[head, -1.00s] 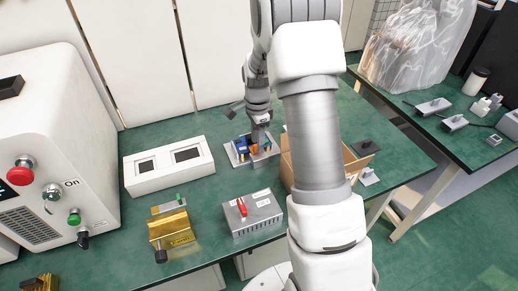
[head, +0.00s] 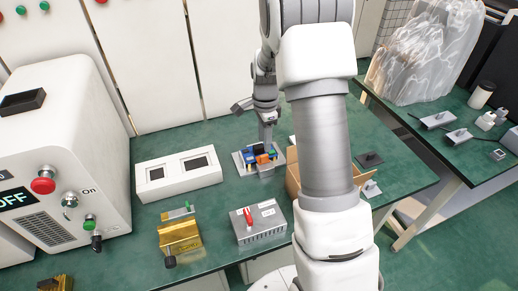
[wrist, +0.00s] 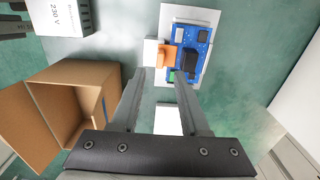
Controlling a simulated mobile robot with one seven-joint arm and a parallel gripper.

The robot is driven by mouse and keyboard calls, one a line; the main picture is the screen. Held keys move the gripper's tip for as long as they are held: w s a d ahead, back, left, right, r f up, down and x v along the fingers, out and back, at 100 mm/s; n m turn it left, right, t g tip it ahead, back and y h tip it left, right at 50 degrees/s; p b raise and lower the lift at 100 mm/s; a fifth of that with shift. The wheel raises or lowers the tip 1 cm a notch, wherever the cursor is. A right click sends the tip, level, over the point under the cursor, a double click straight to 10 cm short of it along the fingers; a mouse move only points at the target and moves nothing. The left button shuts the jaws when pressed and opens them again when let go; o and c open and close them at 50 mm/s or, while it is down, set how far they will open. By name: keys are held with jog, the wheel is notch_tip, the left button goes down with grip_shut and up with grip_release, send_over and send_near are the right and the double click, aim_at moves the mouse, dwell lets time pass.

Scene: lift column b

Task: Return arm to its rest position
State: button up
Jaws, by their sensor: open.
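My gripper (head: 267,143) hangs from my grey and white arm, above the blue circuit board at the back of the green bench. In the wrist view its two dark fingers (wrist: 161,78) are apart with nothing between them. The blue circuit board (wrist: 193,42) lies on a light grey plate (wrist: 190,12) beyond the fingertips. It carries an orange part (wrist: 167,57) and a black part (wrist: 188,62). In the head view the gripper partly hides the board.
An open cardboard box (wrist: 65,80) stands beside the board, partly behind my arm in the head view. A white two-window block (head: 178,174), a brass fixture (head: 180,236) and a grey box with a red handle (head: 258,222) stand on the bench.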

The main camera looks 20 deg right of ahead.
jog(key=s+a+r+n+t+p, duration=0.1)
jog(key=s+a+r+n, duration=0.25)
jog(key=r, duration=0.55)
jog(key=s+a+r+n+t+p, duration=0.15)
jog(key=s+r+n, duration=0.3)
jog(key=r, duration=0.45)
jog(key=s+a+r+n+t, duration=0.1)
jog(key=s+r+n, duration=0.3)
jog(key=s, duration=0.4)
jog(key=s+a+r+n+t, duration=0.2)
jog(key=s+n, duration=0.4)
jog(key=s, duration=0.3)
jog(key=shift+s+a+r+p, duration=0.2)
jog(key=shift+a+r+p, duration=0.25)
jog(key=shift+a+r, duration=0.45)
